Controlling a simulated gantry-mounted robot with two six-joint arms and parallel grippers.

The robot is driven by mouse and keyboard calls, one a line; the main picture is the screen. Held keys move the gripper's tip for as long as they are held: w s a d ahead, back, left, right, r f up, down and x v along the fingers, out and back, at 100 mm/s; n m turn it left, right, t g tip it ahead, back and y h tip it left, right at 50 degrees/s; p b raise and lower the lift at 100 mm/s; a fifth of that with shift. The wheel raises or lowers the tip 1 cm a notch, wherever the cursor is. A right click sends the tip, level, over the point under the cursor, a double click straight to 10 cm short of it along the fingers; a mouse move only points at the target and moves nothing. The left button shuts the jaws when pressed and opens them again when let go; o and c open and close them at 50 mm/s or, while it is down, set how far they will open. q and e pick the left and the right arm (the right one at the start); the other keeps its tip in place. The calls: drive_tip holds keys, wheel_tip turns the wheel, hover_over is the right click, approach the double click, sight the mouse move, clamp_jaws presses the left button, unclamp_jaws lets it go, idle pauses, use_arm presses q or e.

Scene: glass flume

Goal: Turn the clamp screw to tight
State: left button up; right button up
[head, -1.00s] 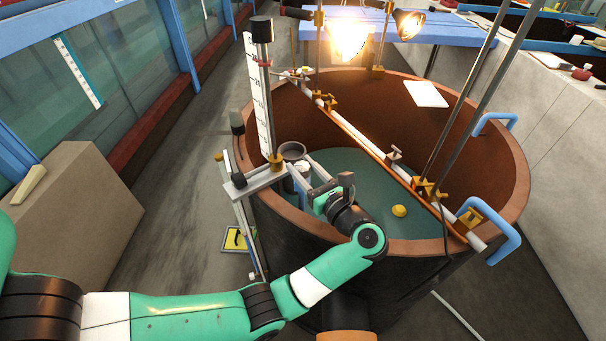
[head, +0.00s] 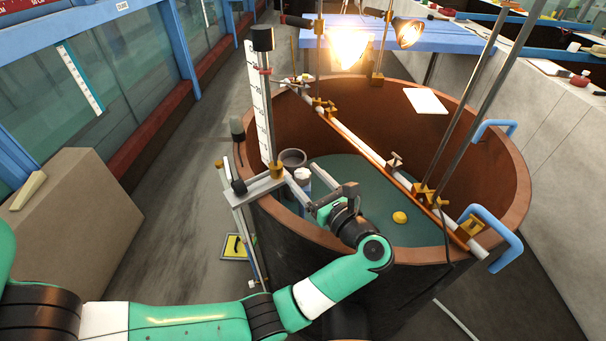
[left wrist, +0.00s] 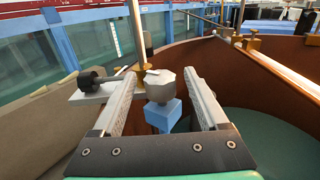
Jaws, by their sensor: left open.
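A grey clamp bracket (head: 262,187) sits on the near left rim of the brown round tank (head: 517,190) and holds an upright post with a white scale (head: 259,105). A dark knob (head: 238,187) stands on the bracket's left end; in the left wrist view the dark knob (left wrist: 88,77) lies to the left of my fingers. My left gripper (head: 327,194) is open at the bracket's right side. In the left wrist view, a grey faceted knob (left wrist: 163,90) above a blue block (left wrist: 164,117) appears between the open fingers. I cannot tell whether either finger touches it. My right gripper is not visible.
A dark grey cup (head: 293,157) is inside the tank near the bracket. A yellow round object (head: 400,217) lies on the green tank floor. A rail (head: 362,149) with brass clamps crosses the tank. Lit lamps (head: 351,45) stand at the back.

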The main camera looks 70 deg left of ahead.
use_arm(q)
drive_tip(key=w+d+b, duration=0.1)
drive_tip(key=d, duration=0.9)
drive_tip(key=shift+w+d, duration=0.2)
drive_tip(key=shift+w, duration=0.05)
